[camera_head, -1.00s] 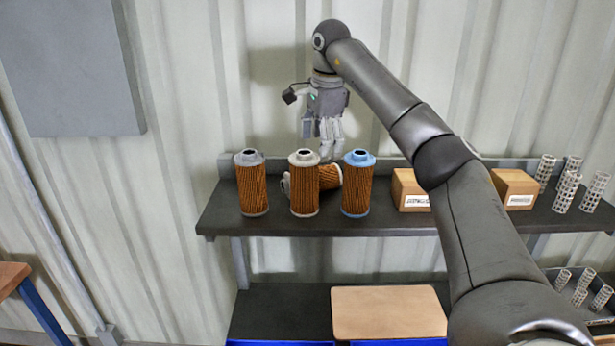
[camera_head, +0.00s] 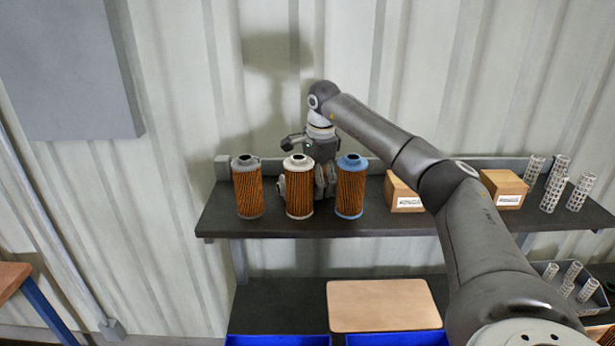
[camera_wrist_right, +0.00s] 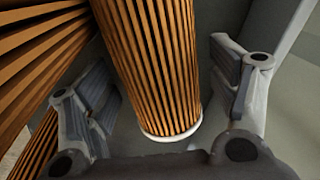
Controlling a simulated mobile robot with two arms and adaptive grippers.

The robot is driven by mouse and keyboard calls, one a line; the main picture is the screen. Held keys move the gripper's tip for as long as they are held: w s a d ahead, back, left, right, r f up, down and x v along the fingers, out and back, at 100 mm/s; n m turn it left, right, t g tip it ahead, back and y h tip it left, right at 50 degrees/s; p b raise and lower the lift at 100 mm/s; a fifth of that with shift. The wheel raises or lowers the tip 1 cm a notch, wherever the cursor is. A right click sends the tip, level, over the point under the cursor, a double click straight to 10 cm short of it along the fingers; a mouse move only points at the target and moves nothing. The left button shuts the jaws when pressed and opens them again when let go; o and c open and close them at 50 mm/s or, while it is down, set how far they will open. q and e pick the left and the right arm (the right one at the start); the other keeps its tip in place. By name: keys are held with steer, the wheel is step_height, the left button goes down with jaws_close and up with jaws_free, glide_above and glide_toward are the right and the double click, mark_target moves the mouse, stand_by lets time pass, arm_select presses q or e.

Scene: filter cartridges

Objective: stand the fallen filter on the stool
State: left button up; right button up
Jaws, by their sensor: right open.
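The fallen filter lies on its side on the upper shelf, behind the standing white-capped filter (camera_head: 299,190). In the right wrist view the fallen filter (camera_wrist_right: 155,65), with orange-brown pleats and a white rim, lies between the two spread fingers of my right gripper (camera_head: 322,188). The gripper points down behind the white-capped and blue-capped filters and is open, with a gap visible beside the filter. A light wooden board (camera_head: 381,305) lies low in front; I cannot tell if it is the stool's seat. My left gripper is out of view.
A grey-capped filter (camera_head: 248,190) and a blue-capped filter (camera_head: 351,190) stand close by on the dark shelf (camera_head: 270,229). Boxes (camera_head: 503,188) and perforated tubes (camera_head: 553,185) are to the right. Blue bins (camera_head: 277,340) are below. A wooden top on a blue leg (camera_head: 12,275) is at left.

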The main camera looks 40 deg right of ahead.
steer(key=shift+w+f, duration=0.15)
steer(key=shift+f, duration=0.25)
steer(key=shift+c, duration=0.4)
steer(key=shift+r, duration=0.1)
steer(key=c, duration=1.2)
